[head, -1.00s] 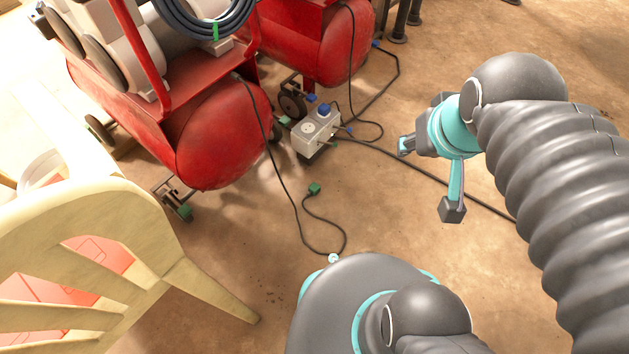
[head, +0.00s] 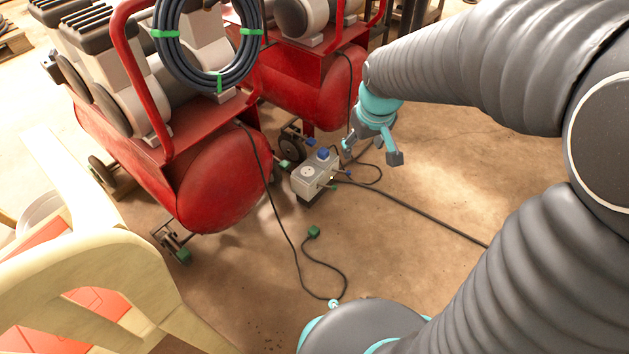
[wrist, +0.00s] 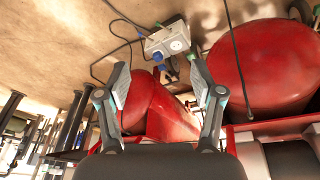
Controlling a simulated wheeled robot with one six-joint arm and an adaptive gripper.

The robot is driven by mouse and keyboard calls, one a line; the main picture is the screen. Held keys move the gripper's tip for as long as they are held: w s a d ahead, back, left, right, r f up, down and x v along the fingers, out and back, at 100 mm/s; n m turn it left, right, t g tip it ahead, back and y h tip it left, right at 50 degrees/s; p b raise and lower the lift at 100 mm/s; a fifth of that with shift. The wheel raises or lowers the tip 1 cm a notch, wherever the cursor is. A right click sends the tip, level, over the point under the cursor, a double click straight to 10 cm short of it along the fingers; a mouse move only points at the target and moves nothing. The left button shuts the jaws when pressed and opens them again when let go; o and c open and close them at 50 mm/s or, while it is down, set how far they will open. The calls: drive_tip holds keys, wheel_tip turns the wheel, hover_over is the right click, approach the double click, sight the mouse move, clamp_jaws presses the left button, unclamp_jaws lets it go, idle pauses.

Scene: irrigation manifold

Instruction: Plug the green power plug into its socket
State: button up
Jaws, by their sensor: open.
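The green plug (head: 313,231) lies on the floor on a black cable, in front of the grey socket box (head: 314,185). The box has a round white socket (head: 308,171) with nothing in it and a blue plug (head: 323,154) beside it. The box also shows in the wrist view (wrist: 163,40), with its open socket (wrist: 176,45). My gripper (head: 371,153) is open and empty, to the right of the box and apart from the plug. In the wrist view its spread fingers (wrist: 159,80) have nothing between them. I cannot make out the green plug for certain there.
Two red compressors (head: 222,170) stand left of and behind the box. A coiled hose (head: 208,40) hangs on the nearer one. A beige chair (head: 110,265) is at lower left.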

drive_tip(key=w+a+f+n+g, duration=0.1)
drive_tip(key=w+a+f+n, duration=0.15)
drive_tip(key=w+f, duration=0.45)
drive_tip(key=n+g, duration=0.2)
drive_tip(key=n, duration=0.2)
hover_over(312, 229)
wheel_tip(312, 229, down, 30)
drive_tip(key=shift+f+p, duration=0.2)
drive_tip(key=shift+p, duration=0.15)
drive_tip(key=shift+m, duration=0.25)
wheel_tip(312, 229, down, 9)
drive_tip(key=shift+r+b, duration=0.2)
drive_tip(key=shift+b, duration=0.15)
